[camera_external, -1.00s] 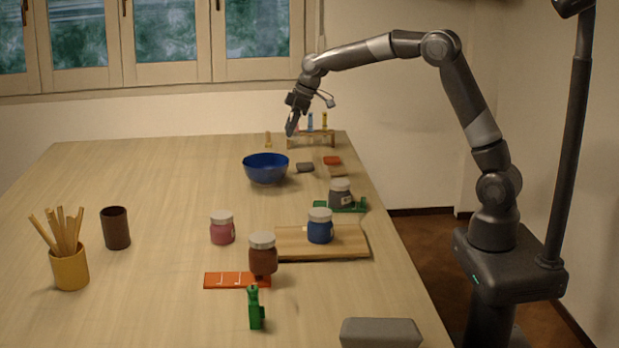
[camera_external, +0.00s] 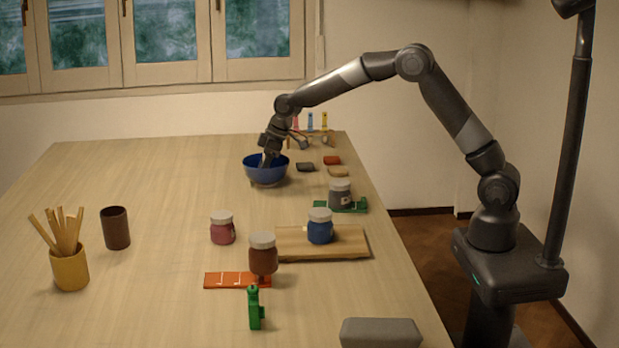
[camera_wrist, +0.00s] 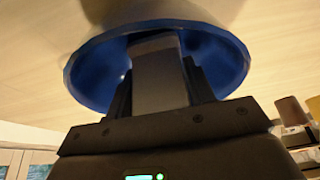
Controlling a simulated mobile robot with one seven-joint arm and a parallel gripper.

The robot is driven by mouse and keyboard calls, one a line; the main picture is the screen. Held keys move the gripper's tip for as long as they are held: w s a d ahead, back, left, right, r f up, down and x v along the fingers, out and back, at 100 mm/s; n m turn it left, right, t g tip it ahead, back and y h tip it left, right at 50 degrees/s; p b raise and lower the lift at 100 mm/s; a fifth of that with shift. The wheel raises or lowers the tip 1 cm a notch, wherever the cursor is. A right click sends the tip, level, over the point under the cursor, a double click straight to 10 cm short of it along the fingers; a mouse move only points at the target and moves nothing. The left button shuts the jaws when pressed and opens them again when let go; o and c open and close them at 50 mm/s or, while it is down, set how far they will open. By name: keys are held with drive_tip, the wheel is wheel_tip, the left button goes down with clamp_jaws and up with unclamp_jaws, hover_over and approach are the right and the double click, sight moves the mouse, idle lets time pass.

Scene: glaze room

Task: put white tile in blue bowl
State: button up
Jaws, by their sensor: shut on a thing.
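The blue bowl (camera_external: 267,178) stands upright on the far part of the table, and its blue inside also shows in the wrist view (camera_wrist: 87,75). My gripper (camera_external: 266,162) points down into the bowl's mouth, with its fingertips below or at the rim. It is shut on a flat, shaded slab, which I take to be the white tile (camera_wrist: 158,75), upright between the dark fingers in the wrist view. In the outside view the tile cannot be made out, and the bowl's near wall hides the lowest part of the gripper.
Right of the bowl lie dark (camera_external: 305,167), red (camera_external: 332,160) and tan (camera_external: 338,171) tiles. A rack with coloured tubes (camera_external: 310,123) stands behind. The table left of the bowl is clear.

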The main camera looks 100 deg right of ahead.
drive_tip(key=shift+f, duration=0.15)
drive_tip(key=o, duration=0.8)
drive_tip(key=shift+c, duration=0.2)
drive_tip(key=v, duration=1.1)
drive_tip(key=s+a+r, duration=0.6)
drive_tip(key=a+r, duration=0.1)
drive_tip(key=a, duration=0.2)
drive_tip(key=s+a+r, duration=0.3)
drive_tip(key=s+a, duration=0.7)
drive_tip(key=s, duration=0.1)
drive_tip(key=s+a+f, duration=0.2)
drive_tip(key=s, duration=0.5)
drive_tip(key=s+a+f, duration=0.1)
drive_tip(key=s+a, duration=0.2)
drive_tip(key=s, duration=0.3)
drive_tip(key=s+a+f+t, duration=0.1)
drive_tip(key=s+a+f, duration=0.1)
drive_tip(key=s, duration=0.5)
drive_tip(key=shift+s+a+f, duration=0.35)
drive_tip(key=shift+a, duration=0.4)
